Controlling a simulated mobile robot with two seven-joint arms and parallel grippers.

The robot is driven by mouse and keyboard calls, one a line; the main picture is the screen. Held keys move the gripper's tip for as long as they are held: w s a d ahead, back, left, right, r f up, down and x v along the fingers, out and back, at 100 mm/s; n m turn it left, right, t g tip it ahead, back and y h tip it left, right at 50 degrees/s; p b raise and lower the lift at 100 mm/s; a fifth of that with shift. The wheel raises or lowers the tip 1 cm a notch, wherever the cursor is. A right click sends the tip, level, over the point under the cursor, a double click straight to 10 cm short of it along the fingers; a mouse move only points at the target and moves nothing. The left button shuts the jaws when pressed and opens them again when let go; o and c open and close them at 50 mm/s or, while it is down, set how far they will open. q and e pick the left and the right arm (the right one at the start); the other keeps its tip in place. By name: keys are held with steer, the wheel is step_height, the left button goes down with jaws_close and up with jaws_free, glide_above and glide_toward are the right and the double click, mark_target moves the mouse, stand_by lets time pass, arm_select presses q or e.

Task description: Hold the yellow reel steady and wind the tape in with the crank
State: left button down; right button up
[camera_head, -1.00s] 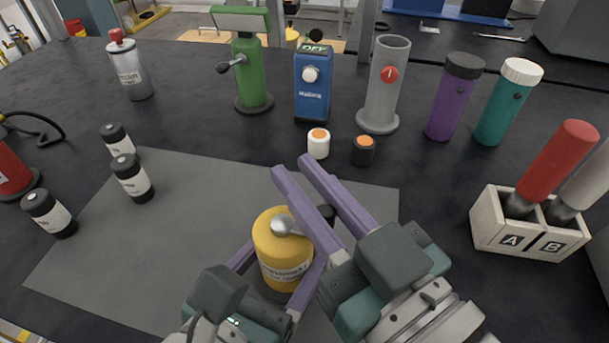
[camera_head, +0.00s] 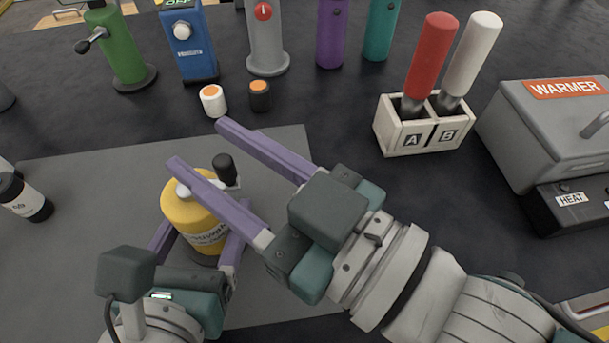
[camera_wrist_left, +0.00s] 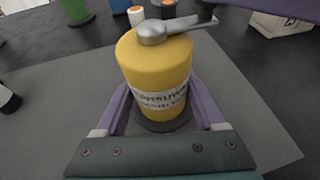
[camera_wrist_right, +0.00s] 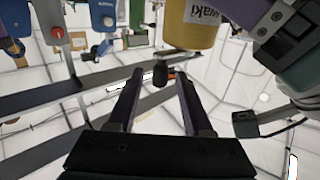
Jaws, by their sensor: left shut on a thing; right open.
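The yellow reel (camera_head: 190,212) stands upright on the grey mat (camera_head: 75,180), with a dark base. My left gripper (camera_wrist_left: 160,112) is shut around its lower body, one finger on each side. The silver crank (camera_wrist_left: 165,28) lies across the reel's top, and its black knob (camera_head: 224,166) sticks up beyond the reel's edge. My right gripper (camera_head: 198,145) is open over the reel and crank. One finger crosses above the reel top, and the other is past the knob. In the right wrist view the knob (camera_wrist_right: 160,74) shows between the fingers. I see no loose tape.
Small white (camera_head: 213,100) and black (camera_head: 260,95) canisters stand behind the mat. A two-slot box (camera_head: 425,132) marked A and B holds red and white handled tools. A grey warmer (camera_head: 545,125) is at right. Clear table lies between box and mat.

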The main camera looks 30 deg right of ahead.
steer(key=v, duration=0.9)
arm_select(q)
jaws_free()
